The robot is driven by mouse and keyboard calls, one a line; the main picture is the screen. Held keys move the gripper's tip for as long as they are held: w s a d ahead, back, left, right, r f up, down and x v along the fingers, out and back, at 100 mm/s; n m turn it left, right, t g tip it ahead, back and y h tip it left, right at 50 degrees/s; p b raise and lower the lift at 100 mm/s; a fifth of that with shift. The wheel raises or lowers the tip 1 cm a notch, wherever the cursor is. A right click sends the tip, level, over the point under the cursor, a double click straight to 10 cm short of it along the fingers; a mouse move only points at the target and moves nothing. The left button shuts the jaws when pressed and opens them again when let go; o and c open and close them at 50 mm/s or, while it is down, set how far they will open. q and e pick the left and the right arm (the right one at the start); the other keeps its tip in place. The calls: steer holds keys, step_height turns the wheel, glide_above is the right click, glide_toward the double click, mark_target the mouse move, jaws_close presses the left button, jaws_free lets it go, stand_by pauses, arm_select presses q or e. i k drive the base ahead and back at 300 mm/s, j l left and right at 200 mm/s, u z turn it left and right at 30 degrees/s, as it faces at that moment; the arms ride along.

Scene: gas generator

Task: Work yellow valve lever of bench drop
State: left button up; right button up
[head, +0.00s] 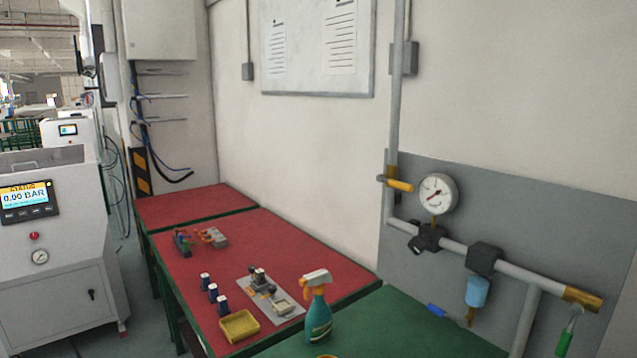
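The yellow valve lever (399,185) is on the vertical grey pipe (391,130) at the right. It sticks out sideways from the pipe, pointing right and slightly down. A round white gauge (437,193) sits just right of the lever's tip. Below, the pipe turns into a sloping run (520,272) with a black fitting (428,238) and a blue bowl unit (477,291). Neither of my grippers shows in the head view.
Red-topped benches (282,262) and a green bench top (400,330) stand below the pipe. A grey machine (60,285) reading 0.00 BAR stands left.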

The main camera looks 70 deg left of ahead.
mark_target(380, 178)
steer(key=u, duration=1.8)
steer(key=i+j+u, duration=0.1)
steer(key=j, duration=0.25)
steer(key=j+u, duration=0.1)
steer(key=j, duration=0.25)
steer(key=i+j+u, duration=0.1)
steer(key=j, duration=0.2)
steer(key=i+j+u, duration=0.1)
steer(key=j, duration=0.25)
steer(key=i, duration=0.1)
